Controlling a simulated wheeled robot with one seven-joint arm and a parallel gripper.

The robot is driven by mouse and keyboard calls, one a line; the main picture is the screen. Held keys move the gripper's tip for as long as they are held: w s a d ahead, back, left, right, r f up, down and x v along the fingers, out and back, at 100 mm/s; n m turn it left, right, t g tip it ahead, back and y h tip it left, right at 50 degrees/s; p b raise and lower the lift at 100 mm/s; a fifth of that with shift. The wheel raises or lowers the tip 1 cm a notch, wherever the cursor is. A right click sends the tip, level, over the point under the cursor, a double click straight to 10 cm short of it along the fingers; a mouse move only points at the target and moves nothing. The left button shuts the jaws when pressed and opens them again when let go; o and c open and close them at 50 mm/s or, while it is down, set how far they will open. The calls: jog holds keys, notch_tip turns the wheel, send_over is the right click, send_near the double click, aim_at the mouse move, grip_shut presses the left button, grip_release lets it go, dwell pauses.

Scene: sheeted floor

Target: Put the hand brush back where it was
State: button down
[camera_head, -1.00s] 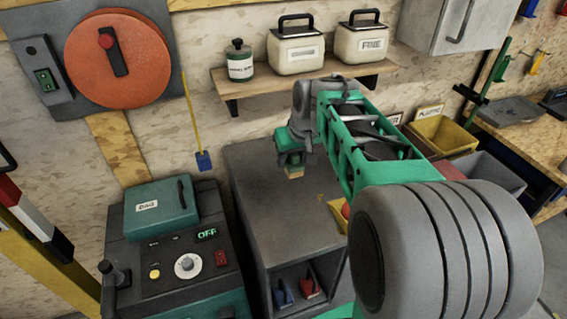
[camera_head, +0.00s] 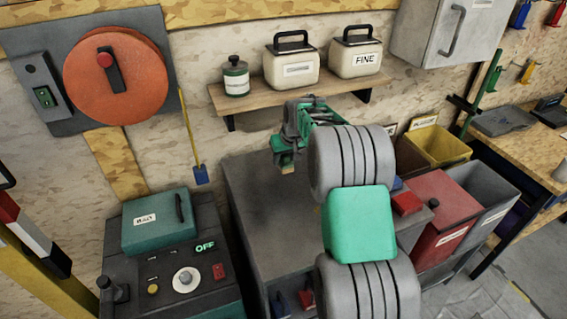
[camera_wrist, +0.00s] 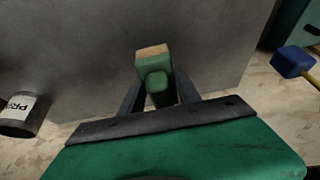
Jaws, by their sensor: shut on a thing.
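A green block with a tan end, which looks like the hand brush (camera_wrist: 152,62), is between the fingers of my gripper (camera_wrist: 158,98) in the wrist view. The fingers are shut on it. In the head view, my gripper (camera_head: 284,157) is above the back left part of a grey cabinet top (camera_head: 265,215), below the wall shelf. The brush's tan end (camera_head: 286,169) shows just under it. I cannot tell whether the brush touches the cabinet top. My arm hides part of that top.
A control console (camera_head: 180,270) stands left of the cabinet. A shelf (camera_head: 290,93) with a bottle and two tubs is above. A blue-ended yellow tool (camera_head: 200,174) hangs on the wall. Red (camera_head: 440,210) and yellow (camera_head: 438,146) bins stand right. Blue and red items sit in the cabinet's lower opening.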

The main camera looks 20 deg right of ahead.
notch_tip(320, 180, down, 3)
jog(key=shift+r+p, duration=0.15)
jog(key=shift+p, duration=0.5)
jog(key=shift+w+f+b, duration=0.1)
jog(key=shift+f+b, duration=0.25)
jog(key=shift+f, duration=0.15)
jog(key=c, duration=0.9)
grip_release()
jog(key=shift+o, duration=0.2)
jog(key=shift+r, duration=0.1)
